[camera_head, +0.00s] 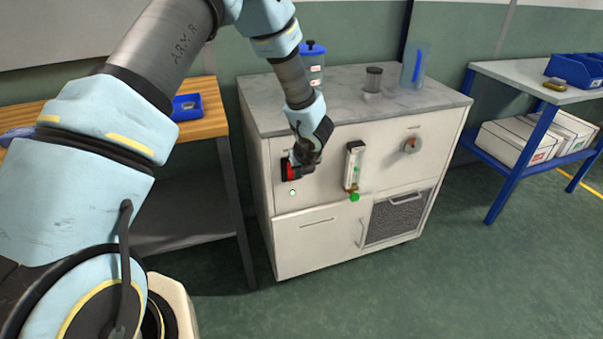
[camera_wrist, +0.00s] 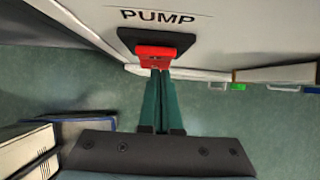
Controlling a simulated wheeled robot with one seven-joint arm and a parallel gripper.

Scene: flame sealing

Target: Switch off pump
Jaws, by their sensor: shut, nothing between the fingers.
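The pump switch is a red rocker or lever (camera_wrist: 160,52) on a black plate (camera_wrist: 185,42) under the word PUMP in the wrist view. In the head view the red part (camera_head: 289,170) shows at the left of the cabinet front (camera_head: 325,210), partly covered by my gripper (camera_head: 296,161). In the wrist view my gripper (camera_wrist: 155,72) is shut and empty, its green fingers together with the tips at the red part's near edge. They touch it or are very close; I cannot tell which. A small pale lamp (camera_head: 292,193) sits below the switch.
Right of the switch are a flow meter (camera_head: 354,165) with a green knob (camera_head: 355,197) and a round dial (camera_head: 411,145). A blue-lidded jar (camera_head: 313,65) and a dark cup (camera_head: 373,80) stand on top. A wooden bench (camera_head: 205,110) is left; the floor ahead is clear.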

